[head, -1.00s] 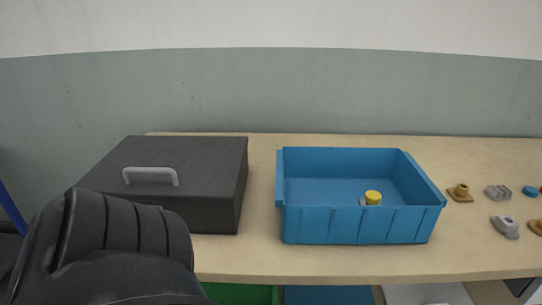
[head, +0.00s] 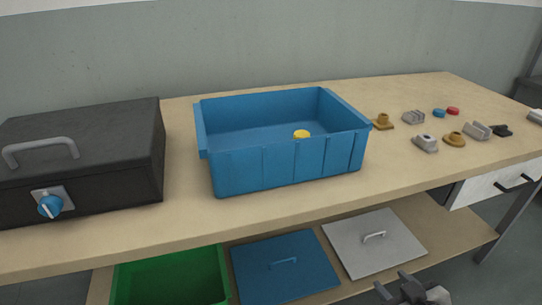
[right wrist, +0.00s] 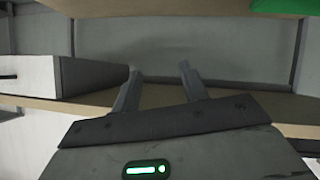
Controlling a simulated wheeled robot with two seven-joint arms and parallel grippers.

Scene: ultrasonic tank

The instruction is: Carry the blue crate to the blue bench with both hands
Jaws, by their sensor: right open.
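The blue crate (head: 285,160) stands upright on the wooden bench top, right of a dark grey box. A yellow round part (head: 301,134) shows inside it; the rest of its floor is partly hidden by the front wall. My right gripper (head: 392,291) is low at the bottom edge of the head view, in front of the bench and below its top, apart from the crate. In the right wrist view its two fingers (right wrist: 158,75) are spread with nothing between them. My left gripper is not in view. No blue bench can be made out.
The dark box (head: 85,150) with a handle and blue knob stands left of the crate. Several small parts (head: 454,138) lie to the right. Below are a green bin (head: 170,278), a blue lid (head: 283,265) and a grey lid (head: 372,245) on the shelf (head: 450,235).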

